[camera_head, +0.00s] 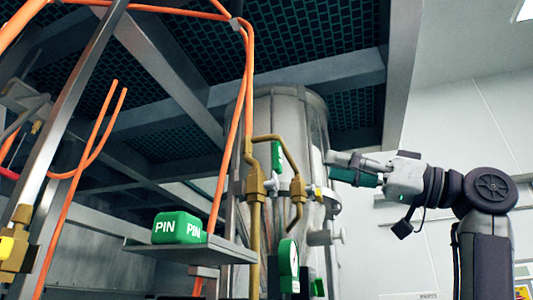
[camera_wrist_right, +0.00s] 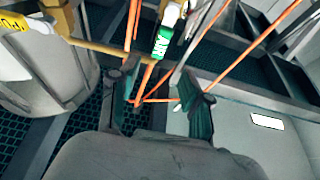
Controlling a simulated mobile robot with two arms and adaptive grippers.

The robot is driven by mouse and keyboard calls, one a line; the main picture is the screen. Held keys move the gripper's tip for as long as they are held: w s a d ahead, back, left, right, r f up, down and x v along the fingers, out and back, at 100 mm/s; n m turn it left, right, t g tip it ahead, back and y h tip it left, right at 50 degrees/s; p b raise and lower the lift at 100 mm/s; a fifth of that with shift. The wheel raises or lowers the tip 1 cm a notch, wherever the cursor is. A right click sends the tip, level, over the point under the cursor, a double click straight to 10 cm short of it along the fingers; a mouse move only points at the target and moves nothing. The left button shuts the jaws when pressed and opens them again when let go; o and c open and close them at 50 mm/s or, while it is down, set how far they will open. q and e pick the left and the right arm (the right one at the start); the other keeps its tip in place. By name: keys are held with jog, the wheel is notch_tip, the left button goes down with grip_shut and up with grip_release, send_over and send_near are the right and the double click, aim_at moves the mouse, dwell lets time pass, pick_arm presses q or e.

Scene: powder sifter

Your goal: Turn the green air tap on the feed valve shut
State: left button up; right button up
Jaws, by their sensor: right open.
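A narrow green handle (camera_head: 277,157), which looks like the air tap, stands upright among brass pipes in front of the grey vessel. My right gripper (camera_head: 335,166) reaches in from the right, to the right of this handle and apart from it. In the right wrist view a green and white piece with lettering (camera_wrist_right: 162,42) shows beyond the fingertips of my right gripper (camera_wrist_right: 158,75); it may be the same handle. The fingers are spread with nothing between them. My left gripper is not in view.
Brass pipes (camera_head: 254,188) and orange hoses (camera_head: 248,75) run close around the handle. A green PIN box (camera_head: 178,228) sits on a grey shelf (camera_head: 195,251). A green and white round part (camera_head: 288,265) is lower down. The vessel (camera_head: 292,115) stands behind.

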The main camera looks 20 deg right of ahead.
aim_at(281, 155)
jog(key=p+x, duration=0.5)
jog(key=x, duration=0.6)
jog(key=shift+w+a+r, duration=0.1)
jog(key=shift+w+a, duration=0.05)
jog(key=shift+a, duration=0.15)
jog(key=shift+r, duration=0.1)
jog(key=shift+w+a, duration=0.2)
jog(key=c, duration=0.7)
grip_shut()
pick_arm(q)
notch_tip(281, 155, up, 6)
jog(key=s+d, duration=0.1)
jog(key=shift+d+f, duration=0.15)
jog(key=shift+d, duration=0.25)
